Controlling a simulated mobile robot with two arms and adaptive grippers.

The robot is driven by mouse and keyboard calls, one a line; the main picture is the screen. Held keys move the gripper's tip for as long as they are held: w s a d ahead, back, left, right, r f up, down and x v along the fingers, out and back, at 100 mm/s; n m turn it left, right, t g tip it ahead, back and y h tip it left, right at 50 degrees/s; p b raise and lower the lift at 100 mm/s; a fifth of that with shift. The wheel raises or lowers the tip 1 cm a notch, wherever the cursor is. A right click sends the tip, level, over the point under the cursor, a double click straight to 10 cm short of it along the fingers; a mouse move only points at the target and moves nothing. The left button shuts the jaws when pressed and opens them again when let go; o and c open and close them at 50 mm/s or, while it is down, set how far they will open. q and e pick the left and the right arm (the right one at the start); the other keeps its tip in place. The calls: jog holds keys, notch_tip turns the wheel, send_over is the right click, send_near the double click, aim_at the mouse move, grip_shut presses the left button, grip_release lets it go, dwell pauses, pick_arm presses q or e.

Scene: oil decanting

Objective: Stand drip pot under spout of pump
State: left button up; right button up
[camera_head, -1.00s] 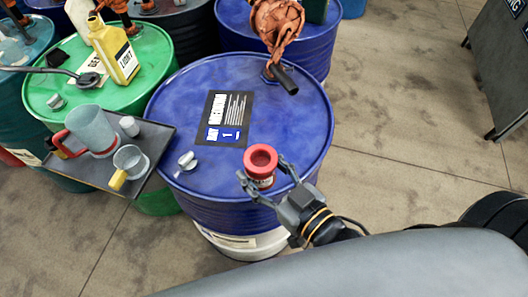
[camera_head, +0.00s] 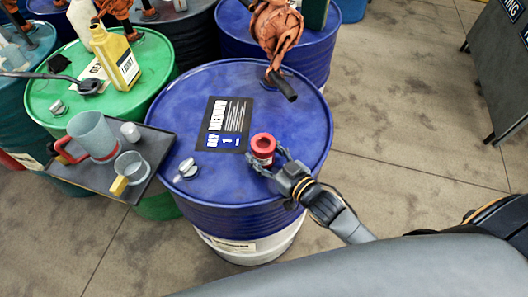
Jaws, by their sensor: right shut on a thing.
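The drip pot is a small red, open-topped pot (camera_head: 263,146) over the near right part of the blue drum's top (camera_head: 290,120). My right gripper (camera_head: 266,160) is shut on it from the lower right. I cannot tell whether the pot's base touches the drum. The pump (camera_head: 276,32) is a rusty orange body at the drum's far edge. Its black spout (camera_head: 284,88) points down and toward me over the drum top. The pot is nearer to me than the spout, slightly left of its tip, and not under it. My left gripper is not in view.
A silver cap (camera_head: 187,168) lies on the drum left of the pot, and a label (camera_head: 222,124) is behind it. A grey tray (camera_head: 150,158) with jugs and a small cup adjoins the drum's left. The drum top between pot and spout is clear.

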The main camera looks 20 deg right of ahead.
jog(key=shift+f, duration=0.2)
jog(key=shift+f, duration=0.1)
jog(key=o, duration=1.4)
jog(key=shift+f, duration=0.1)
jog(key=shift+o, duration=0.2)
